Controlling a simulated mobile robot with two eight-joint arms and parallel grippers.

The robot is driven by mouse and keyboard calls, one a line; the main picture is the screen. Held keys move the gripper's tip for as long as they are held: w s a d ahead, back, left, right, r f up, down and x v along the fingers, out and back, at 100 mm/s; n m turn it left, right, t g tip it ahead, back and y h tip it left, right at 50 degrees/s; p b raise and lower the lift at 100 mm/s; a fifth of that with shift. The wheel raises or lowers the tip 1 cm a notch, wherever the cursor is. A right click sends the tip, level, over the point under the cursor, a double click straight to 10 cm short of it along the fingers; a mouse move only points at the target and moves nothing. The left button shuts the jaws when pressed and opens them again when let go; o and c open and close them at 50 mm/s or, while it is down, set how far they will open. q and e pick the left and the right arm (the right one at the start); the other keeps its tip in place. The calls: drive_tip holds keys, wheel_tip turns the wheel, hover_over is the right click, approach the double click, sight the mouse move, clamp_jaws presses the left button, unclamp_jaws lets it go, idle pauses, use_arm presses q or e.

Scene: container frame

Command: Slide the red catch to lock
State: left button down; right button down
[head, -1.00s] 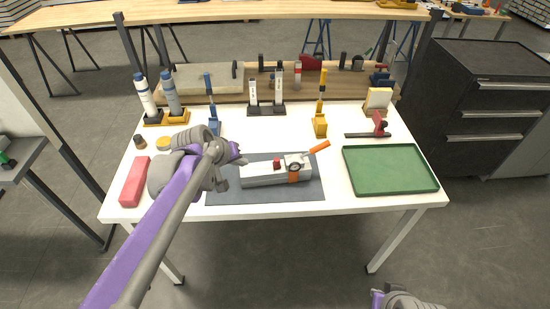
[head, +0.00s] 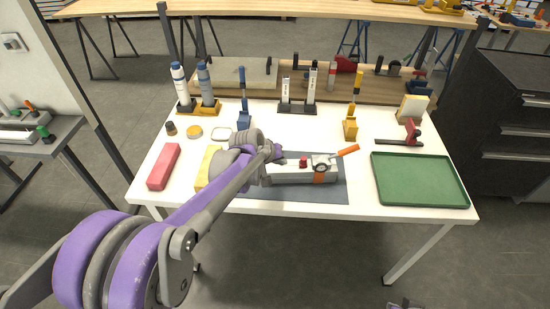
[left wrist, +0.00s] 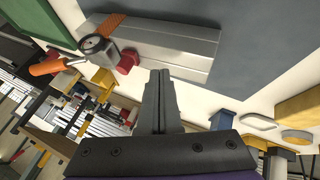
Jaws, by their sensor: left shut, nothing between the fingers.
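The red catch (head: 303,162) sits on top of a grey metal block (head: 287,178) with a round dial and an orange band. The block lies on a dark grey mat (head: 335,190) on the white table. An orange handle (head: 347,150) sticks out at its right end. My left gripper (head: 279,153) is shut and empty, just left of the catch. In the left wrist view the shut fingers (left wrist: 160,78) point at the block, close beside the red catch (left wrist: 128,61), with a small apparent gap. Only a sliver of my right arm shows at the bottom edge; its fingers are hidden.
A green tray (head: 420,200) lies right of the mat. A red block (head: 164,166) and a yellow block (head: 205,170) lie to the left.

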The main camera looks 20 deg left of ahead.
sight(303, 160)
use_arm(q)
drive_tip(key=w+d, duration=0.2)
drive_tip(key=d, duration=0.1)
drive_tip(key=shift+w+d+f+p, duration=0.25)
drive_tip(key=shift+w+f+p, duration=0.05)
drive_tip(key=shift+f, duration=0.05)
drive_tip(key=shift+w+d, duration=0.3)
drive_tip(key=shift+d, duration=0.3)
drive_tip(key=shift+w+d, duration=0.25)
drive_tip(key=shift+d, duration=0.35)
drive_tip(key=shift+a, duration=0.1)
